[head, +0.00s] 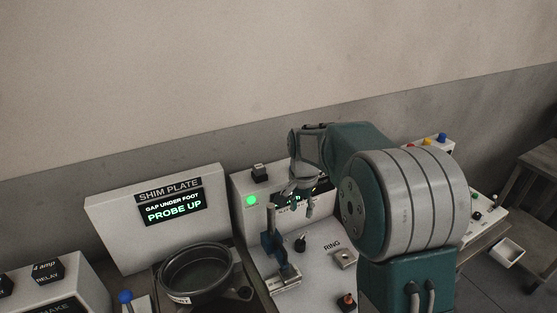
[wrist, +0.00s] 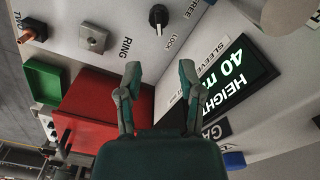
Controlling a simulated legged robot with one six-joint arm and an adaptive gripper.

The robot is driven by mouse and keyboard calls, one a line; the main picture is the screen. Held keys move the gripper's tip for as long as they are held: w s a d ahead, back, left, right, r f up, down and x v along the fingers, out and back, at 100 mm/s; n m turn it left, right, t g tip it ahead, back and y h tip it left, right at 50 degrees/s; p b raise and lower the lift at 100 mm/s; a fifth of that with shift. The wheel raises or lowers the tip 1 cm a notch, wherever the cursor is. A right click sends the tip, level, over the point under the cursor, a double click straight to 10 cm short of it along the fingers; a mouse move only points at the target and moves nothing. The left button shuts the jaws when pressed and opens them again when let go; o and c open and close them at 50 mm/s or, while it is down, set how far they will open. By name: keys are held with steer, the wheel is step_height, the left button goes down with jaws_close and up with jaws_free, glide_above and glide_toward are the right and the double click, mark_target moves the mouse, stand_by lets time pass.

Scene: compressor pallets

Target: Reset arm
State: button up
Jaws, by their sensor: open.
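My gripper (head: 294,204) hangs from my raised arm in front of the upright panel of the white station, above its top. In the wrist view my gripper (wrist: 160,70) has its two fingers spread, with nothing between the tips. Ahead of the fingers are the white panel, a black knob (wrist: 158,17) marked LOCK and FREE, and a dark display (wrist: 224,76) reading HEIGHT 40. The knob also shows in the head view (head: 300,243). My arm hides part of the station in the head view.
A blue clamp-like fixture (head: 270,246) stands below my gripper, near a metal block (head: 345,260) by the RING label. A dark round pan (head: 195,270) sits left, before the SHIM PLATE screen (head: 175,207). The wrist view shows a red box (wrist: 95,98) and green tray (wrist: 43,82).

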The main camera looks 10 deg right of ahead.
steer(key=s+r+n+t, duration=0.2)
steer(key=s+r+n, duration=0.2)
steer(key=s, duration=1)
steer(key=s+r+n+t, duration=0.3)
steer(key=s+r, duration=0.3)
steer(key=s, duration=0.8)
steer(key=shift+d+n+t, duration=0.25)
steer(key=shift+n+t, duration=0.05)
steer(key=shift+n, duration=0.5)
steer(key=shift+r, duration=0.1)
